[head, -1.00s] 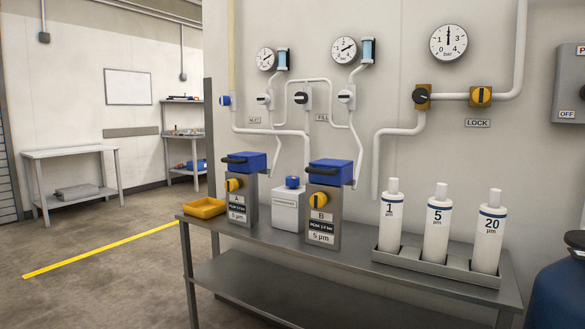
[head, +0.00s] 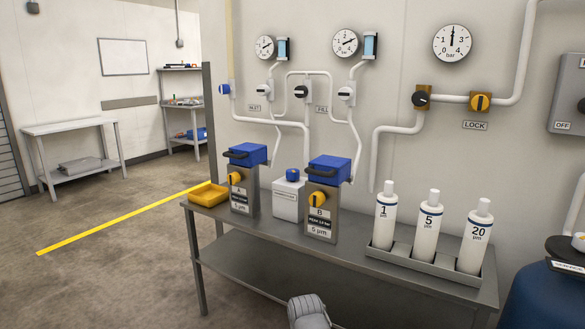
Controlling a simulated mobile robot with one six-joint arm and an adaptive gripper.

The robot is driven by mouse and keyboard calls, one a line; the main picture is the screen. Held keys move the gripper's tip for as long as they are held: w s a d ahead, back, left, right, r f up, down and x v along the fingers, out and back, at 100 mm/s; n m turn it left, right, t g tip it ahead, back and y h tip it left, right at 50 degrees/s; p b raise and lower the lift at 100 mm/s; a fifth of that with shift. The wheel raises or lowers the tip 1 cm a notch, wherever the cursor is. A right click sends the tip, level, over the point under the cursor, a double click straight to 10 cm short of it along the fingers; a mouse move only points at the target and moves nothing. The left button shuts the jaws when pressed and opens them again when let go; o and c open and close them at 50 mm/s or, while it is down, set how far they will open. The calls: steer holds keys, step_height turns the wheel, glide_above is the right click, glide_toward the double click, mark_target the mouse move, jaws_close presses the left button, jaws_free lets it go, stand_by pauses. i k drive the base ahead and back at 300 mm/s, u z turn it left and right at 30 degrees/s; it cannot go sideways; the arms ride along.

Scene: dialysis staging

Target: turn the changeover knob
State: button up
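No label in the head view names the changeover knob. The likeliest is the middle valve with a dark handle (head: 301,91), on the white pipes between the two filter units. Valves with pale round bodies sit on either side of it, a left valve (head: 262,93) and a right valve (head: 346,93). Filter unit A (head: 243,199) and filter unit B (head: 321,222) each have a blue lid with a black handle and a yellow knob in front. A grey rounded part of my arm shows at the bottom edge. My gripper's fingers are out of view.
A steel table (head: 345,268) carries the filter units, a yellow tray (head: 208,193), a white canister (head: 288,197) and a rack of three white bottles (head: 428,226). A blue tank (head: 541,290) stands at the lower right. The floor at left is open, with a yellow line (head: 125,220).

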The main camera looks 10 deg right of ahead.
mark_target(291, 174)
steer(key=k, duration=1.3)
steer(key=u, duration=0.25)
steer(key=i, duration=1.7)
steer(key=z, duration=0.6)
